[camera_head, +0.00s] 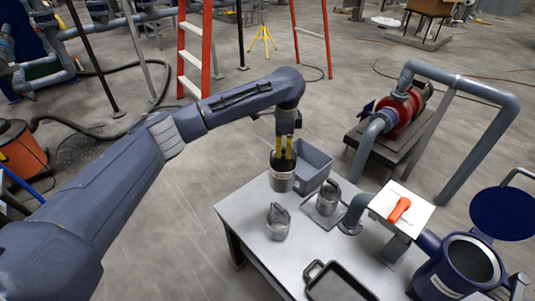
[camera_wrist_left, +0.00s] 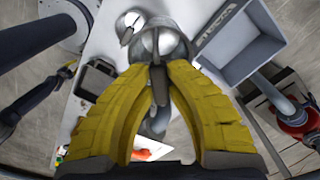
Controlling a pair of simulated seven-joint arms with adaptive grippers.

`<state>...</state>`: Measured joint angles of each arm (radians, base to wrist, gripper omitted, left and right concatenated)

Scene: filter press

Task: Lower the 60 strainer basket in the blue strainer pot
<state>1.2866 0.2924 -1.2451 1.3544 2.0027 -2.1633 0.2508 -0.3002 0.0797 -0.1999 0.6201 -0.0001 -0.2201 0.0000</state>
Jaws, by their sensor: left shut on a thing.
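My left gripper (camera_head: 284,153) points down at the table's far left corner, its yellow fingers shut on the handle of a grey strainer basket (camera_head: 282,183). In the left wrist view my gripper (camera_wrist_left: 159,82) closes at this basket (camera_wrist_left: 160,42), partly hidden by the fingers. I cannot read its label or tell whether it touches the table. Two other grey baskets with handles stand on the table, one nearer (camera_head: 278,224) and one to the right (camera_head: 327,202). The blue strainer pot (camera_head: 437,281) is at the lower right, its lid (camera_head: 503,213) swung open. My right gripper is not in view.
A grey bin (camera_head: 318,160) sits right beside the held basket. A dark tray (camera_head: 338,285) lies on the grey table (camera_head: 245,208). An orange object (camera_head: 399,208) rests on a white panel between table and pot. A red pump (camera_head: 402,115) and pipes stand behind.

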